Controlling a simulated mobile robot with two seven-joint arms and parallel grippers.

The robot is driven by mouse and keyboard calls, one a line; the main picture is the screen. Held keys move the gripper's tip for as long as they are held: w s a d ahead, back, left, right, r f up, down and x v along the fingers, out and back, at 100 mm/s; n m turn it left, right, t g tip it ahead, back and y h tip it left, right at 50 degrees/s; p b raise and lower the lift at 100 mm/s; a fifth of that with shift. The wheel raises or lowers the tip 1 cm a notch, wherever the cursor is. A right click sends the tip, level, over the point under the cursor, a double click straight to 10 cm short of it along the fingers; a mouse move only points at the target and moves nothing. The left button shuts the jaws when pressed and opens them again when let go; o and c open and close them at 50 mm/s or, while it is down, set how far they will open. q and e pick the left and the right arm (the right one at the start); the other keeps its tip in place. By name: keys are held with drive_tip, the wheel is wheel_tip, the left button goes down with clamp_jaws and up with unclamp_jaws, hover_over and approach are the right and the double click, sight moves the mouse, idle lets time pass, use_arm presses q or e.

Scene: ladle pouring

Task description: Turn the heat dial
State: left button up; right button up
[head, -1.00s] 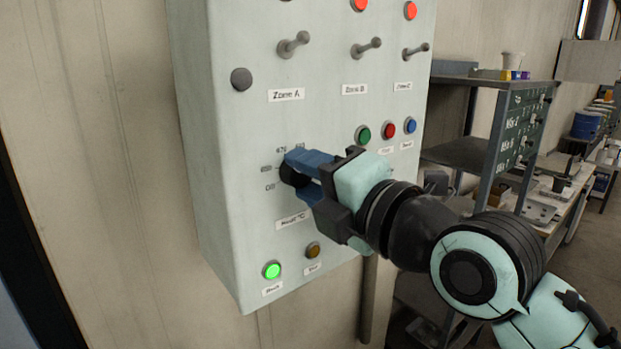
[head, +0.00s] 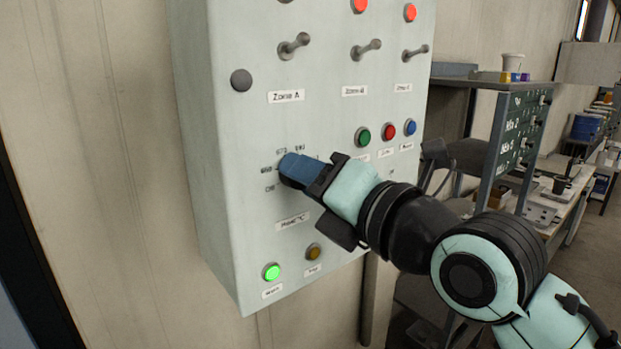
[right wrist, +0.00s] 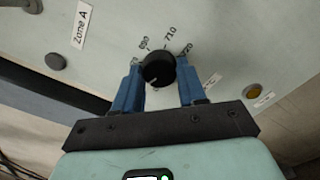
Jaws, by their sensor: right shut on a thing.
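The heat dial (right wrist: 158,69) is a black round knob with a light pointer mark, on the pale green control panel (head: 222,200). Printed numbers around it include 690 and 710 in the right wrist view. My right gripper (head: 293,171) has its blue fingers shut on the dial, one on each side, and the wrist is rolled. In the right wrist view the gripper (right wrist: 159,84) straddles the knob. In the head view the fingers hide most of the dial. A label (head: 292,222) sits below it. My left gripper is not in view.
The panel also has several toggle levers, such as the Zone A lever (head: 294,46), a green button (head: 363,137), a lit green lamp (head: 271,272) and an amber button (head: 313,252). A shelf (head: 500,84) and a workbench stand at the right.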

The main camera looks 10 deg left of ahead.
drive_tip(key=o, duration=1.1)
drive_tip(key=shift+c, duration=0.2)
drive_tip(key=shift+d, duration=0.1)
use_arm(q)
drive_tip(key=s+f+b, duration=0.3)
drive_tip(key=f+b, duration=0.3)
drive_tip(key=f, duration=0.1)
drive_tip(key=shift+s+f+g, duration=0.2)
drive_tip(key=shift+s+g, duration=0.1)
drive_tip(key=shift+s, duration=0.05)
use_arm(e)
drive_tip(key=v, duration=1.3)
drive_tip(key=shift+s, duration=0.15)
